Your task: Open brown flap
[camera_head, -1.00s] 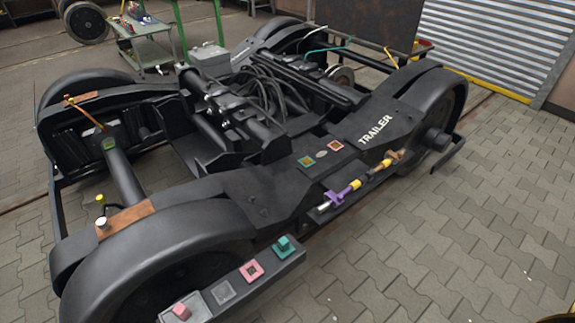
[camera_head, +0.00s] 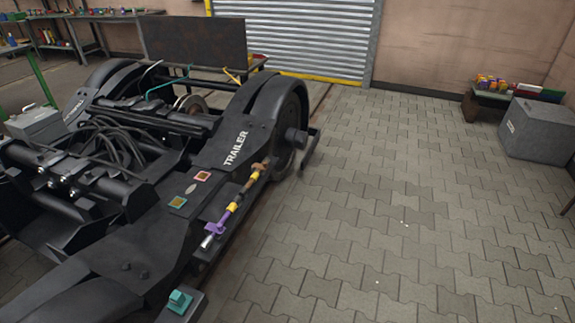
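No brown flap can be made out for certain. Two small brown square plates lie on the dark bogie frame (camera_head: 150,236): one brown plate in a pink border (camera_head: 202,176) and one brown plate in a teal border (camera_head: 177,202). Beside them a rod on the bogie's side carries a purple clamp (camera_head: 216,227), yellow bands (camera_head: 232,207) and a brown piece (camera_head: 256,171) at its far end. Whether any of these is a flap I cannot tell. Neither of my grippers is in view.
A teal block (camera_head: 179,301) sits at the bogie's near end. The paved floor (camera_head: 400,220) to the right is clear. A grey box (camera_head: 538,130) and a low table (camera_head: 487,100) with colourful items stand at the back right. A shutter (camera_head: 300,38) closes the back.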

